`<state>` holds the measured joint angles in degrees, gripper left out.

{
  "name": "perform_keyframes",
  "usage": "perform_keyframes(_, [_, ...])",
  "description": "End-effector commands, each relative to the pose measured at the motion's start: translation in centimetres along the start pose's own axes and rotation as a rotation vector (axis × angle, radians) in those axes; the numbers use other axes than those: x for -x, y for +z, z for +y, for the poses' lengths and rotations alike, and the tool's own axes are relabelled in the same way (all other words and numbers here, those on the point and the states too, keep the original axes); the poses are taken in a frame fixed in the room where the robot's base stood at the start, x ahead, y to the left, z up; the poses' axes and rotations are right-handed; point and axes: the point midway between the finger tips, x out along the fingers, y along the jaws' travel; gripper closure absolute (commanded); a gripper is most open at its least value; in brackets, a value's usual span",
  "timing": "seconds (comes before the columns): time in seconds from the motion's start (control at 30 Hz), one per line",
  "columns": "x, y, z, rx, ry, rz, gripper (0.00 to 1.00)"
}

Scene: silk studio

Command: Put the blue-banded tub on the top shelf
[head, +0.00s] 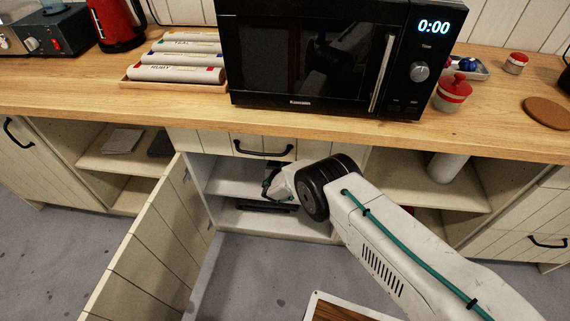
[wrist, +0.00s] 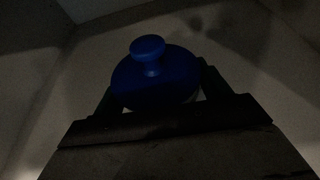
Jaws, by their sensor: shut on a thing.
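My gripper (head: 270,187) reaches into the open cabinet under the counter and is dark and small in the head view. In the wrist view it is shut on the tub (wrist: 155,78), whose blue lid with a round knob shows between the fingers. Most of the tub's body is hidden behind the gripper, with only a sliver of white visible. The tub is not clearly seen in the head view. The cabinet has an upper shelf (head: 228,180) and a lower floor (head: 240,219); my gripper is near the upper shelf's front edge.
The cabinet door (head: 145,240) stands open at the left. A drawer (head: 215,141) is shut above the opening. On the counter are a microwave (head: 300,60), a red-lidded tub (head: 453,93), wrapped rolls (head: 180,65) and a red kettle (head: 118,22). Open shelves flank the cabinet.

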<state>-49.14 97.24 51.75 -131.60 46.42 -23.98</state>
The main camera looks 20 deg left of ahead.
Motion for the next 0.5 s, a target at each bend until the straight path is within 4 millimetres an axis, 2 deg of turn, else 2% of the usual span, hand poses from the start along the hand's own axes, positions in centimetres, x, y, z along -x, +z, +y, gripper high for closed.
perform_keyframes(0.23, [-0.11,-0.27,-0.02,-0.001,0.0,-0.001,0.5])
perform_keyframes(0.27, [-0.11,-0.18,0.0,-0.001,0.0,-0.001,0.16])
perform_keyframes(0.3, [-0.1,-0.18,-0.01,-0.001,0.0,-0.001,0.05])
perform_keyframes(0.5, [-0.09,-0.2,-0.03,-0.001,0.0,0.0,0.03])
